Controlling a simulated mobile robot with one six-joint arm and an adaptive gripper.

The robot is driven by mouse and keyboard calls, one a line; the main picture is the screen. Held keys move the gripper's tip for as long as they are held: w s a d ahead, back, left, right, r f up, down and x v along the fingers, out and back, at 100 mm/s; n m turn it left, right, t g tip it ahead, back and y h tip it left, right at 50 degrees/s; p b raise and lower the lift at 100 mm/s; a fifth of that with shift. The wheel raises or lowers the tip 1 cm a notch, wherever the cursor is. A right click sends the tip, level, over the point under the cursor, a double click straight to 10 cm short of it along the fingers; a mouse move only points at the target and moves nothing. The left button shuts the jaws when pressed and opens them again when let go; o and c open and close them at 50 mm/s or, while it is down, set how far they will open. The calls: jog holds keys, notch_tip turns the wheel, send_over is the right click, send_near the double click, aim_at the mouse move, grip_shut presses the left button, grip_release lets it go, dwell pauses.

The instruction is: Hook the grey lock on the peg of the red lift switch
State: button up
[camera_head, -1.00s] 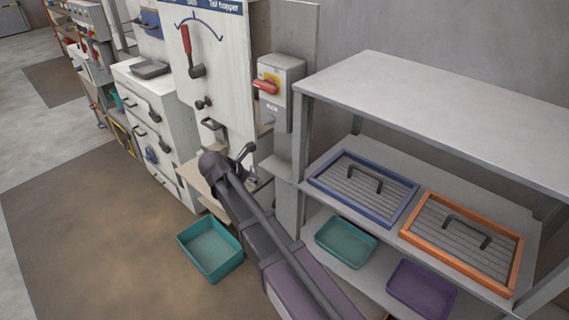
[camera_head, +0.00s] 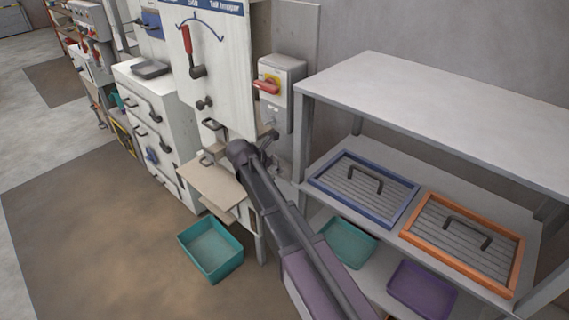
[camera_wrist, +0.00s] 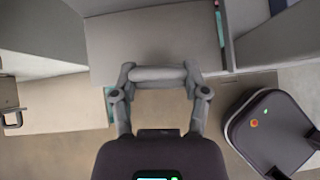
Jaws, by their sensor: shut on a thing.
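The red lift switch (camera_head: 267,86) is a red handle on a yellow plate, on the front of a grey box (camera_head: 289,84) beside the white panel. I cannot make out its peg. My gripper (camera_head: 269,138) is just below the box in the head view, small and partly hidden by my arm. In the wrist view my gripper (camera_wrist: 159,75) is shut on the grey lock (camera_wrist: 158,73), which shows as a smooth grey bar between the two fingers. The lock's shackle cannot be made out. The switch cannot be identified in the wrist view.
The white panel (camera_head: 222,75) with a red lever stands left of the switch. A metal shelf (camera_head: 430,100) with a blue-framed screen (camera_head: 362,188) and an orange-framed screen (camera_head: 462,238) stands close on the right. A teal bin (camera_head: 211,250) is on the floor.

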aim_at(289, 166)
jog(key=w+d, duration=0.1)
jog(key=w+d+b, duration=0.1)
jog(key=shift+w+d+f, duration=0.25)
jog(key=shift+w+f, duration=0.1)
jog(key=shift+f, duration=0.05)
jog(key=shift+w+d+f, duration=0.2)
jog(key=shift+w+d, duration=0.05)
jog(key=shift+f, duration=0.1)
jog(key=o, duration=1.1)
jog(key=shift+o, duration=0.2)
jog(key=shift+f+b, duration=0.1)
jog(key=shift+b, duration=0.2)
jog(key=shift+p+v, duration=0.6)
jog(key=shift+v, duration=0.2)
jog(key=s+a, duration=0.8)
jog(key=shift+s, duration=0.35)
jog(key=shift+f, duration=0.15)
